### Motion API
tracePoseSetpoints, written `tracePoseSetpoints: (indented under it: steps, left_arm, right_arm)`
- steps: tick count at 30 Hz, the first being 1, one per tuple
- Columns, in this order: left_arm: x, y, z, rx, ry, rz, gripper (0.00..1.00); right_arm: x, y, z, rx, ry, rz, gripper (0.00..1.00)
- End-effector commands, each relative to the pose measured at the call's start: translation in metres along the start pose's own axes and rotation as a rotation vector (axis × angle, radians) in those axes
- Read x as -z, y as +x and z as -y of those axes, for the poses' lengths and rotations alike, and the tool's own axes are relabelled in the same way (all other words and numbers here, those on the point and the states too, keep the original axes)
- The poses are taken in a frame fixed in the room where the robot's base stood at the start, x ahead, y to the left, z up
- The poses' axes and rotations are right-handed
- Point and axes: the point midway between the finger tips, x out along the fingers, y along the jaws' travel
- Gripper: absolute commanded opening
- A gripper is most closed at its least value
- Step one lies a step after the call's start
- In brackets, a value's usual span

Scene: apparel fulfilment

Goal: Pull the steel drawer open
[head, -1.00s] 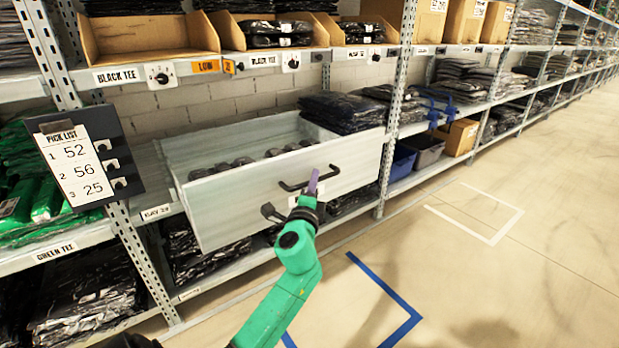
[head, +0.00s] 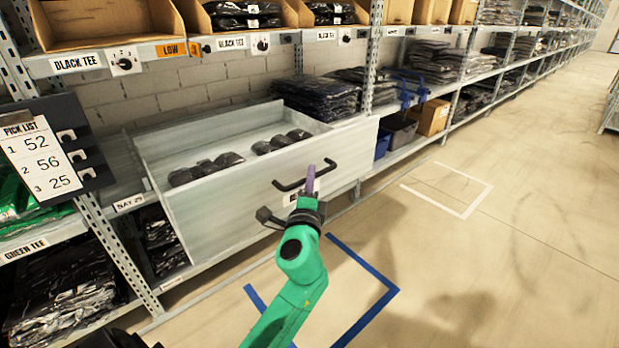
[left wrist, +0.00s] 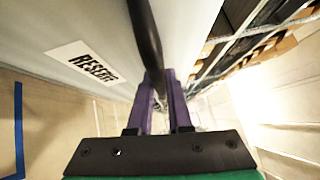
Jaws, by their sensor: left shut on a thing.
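The steel drawer (head: 262,185) juts out from the shelving in the head view, pulled well open, with several dark rolled items (head: 225,162) inside. Its black bar handle (head: 290,185) is on the front panel. My left gripper (head: 310,182) is at the right part of the handle, its purple fingers shut on it. In the left wrist view the black handle (left wrist: 146,40) runs down between the purple fingers (left wrist: 162,90), beside a RESERVE label (left wrist: 88,66) on the drawer front. My right gripper is not in view.
A pick list board (head: 45,155) hangs at the left. Shelves hold bagged black garments (head: 315,97), and cardboard bins (head: 105,25) stand above. A blue bin (head: 383,143) sits to the right. Open floor (head: 430,260) with tape markings lies in front.

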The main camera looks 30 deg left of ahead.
Motion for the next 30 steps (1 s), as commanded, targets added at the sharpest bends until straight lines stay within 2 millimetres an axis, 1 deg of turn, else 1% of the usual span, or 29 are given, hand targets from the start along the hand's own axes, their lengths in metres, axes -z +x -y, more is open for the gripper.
tracePoseSetpoints:
  steps: [1,2,3,12,14,16,20,23,27,30]
  left_arm:
    - [0.000,0.000,-0.001,-0.003,0.000,0.001,0.29]
    - [0.000,0.000,-0.001,-0.003,0.000,0.001,0.40]
    - [0.000,0.000,-0.001,-0.003,0.000,0.001,0.47]
    - [0.000,-0.001,-0.001,-0.001,0.000,0.000,0.47]
    - [0.000,-0.004,-0.001,-0.002,0.000,0.000,0.47]
    - [0.001,-0.011,-0.002,-0.002,0.000,-0.001,0.47]
    - [0.000,-0.036,-0.003,-0.005,0.000,0.000,0.47]
    - [-0.001,-0.063,-0.004,-0.006,-0.001,0.000,0.47]
    - [0.000,-0.104,-0.006,-0.007,0.001,-0.002,0.47]
    - [0.000,-0.127,-0.005,-0.005,0.002,-0.001,0.47]
  right_arm:
    - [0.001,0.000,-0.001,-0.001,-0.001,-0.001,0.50]
    - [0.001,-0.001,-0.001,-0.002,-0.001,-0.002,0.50]
    - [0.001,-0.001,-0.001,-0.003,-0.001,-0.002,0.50]
    - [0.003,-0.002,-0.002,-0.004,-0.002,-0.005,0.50]
    - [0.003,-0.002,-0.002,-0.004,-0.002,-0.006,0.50]
    - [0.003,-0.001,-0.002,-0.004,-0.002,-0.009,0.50]
    - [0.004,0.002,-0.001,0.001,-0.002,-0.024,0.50]
    - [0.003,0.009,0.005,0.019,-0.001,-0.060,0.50]
    - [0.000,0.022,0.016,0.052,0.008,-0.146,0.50]
    - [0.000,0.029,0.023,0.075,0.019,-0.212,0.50]
